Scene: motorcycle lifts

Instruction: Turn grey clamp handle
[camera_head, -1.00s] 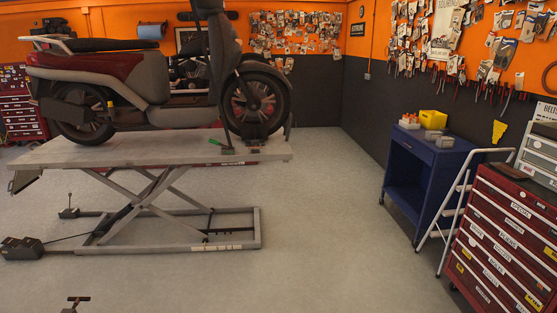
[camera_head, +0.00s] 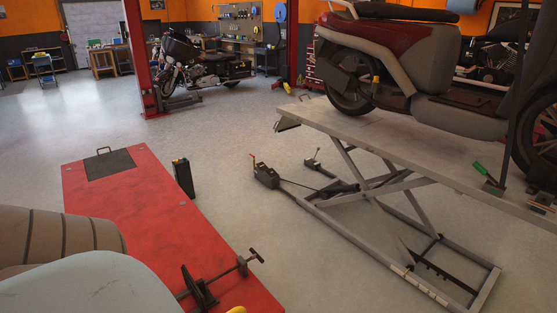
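A dark grey clamp (camera_head: 200,290) with a rod and a small T-shaped handle (camera_head: 256,255) sits at the near right end of a low red lift platform (camera_head: 130,190). The handle sticks out toward the platform's right edge. On the raised grey lift (camera_head: 400,150) stands a dark red scooter (camera_head: 410,60). A green-handled part (camera_head: 482,168) and a dark wheel holder (camera_head: 543,200) are on that lift by the front wheel. Neither of my grippers is in view.
A ribbed brown seat and pale blue curved bodywork (camera_head: 80,285) fill the lower left corner. A small black box (camera_head: 183,178) stands beside the red platform. Open floor lies between the two lifts. A red post (camera_head: 140,60) and a motorcycle (camera_head: 200,65) stand behind.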

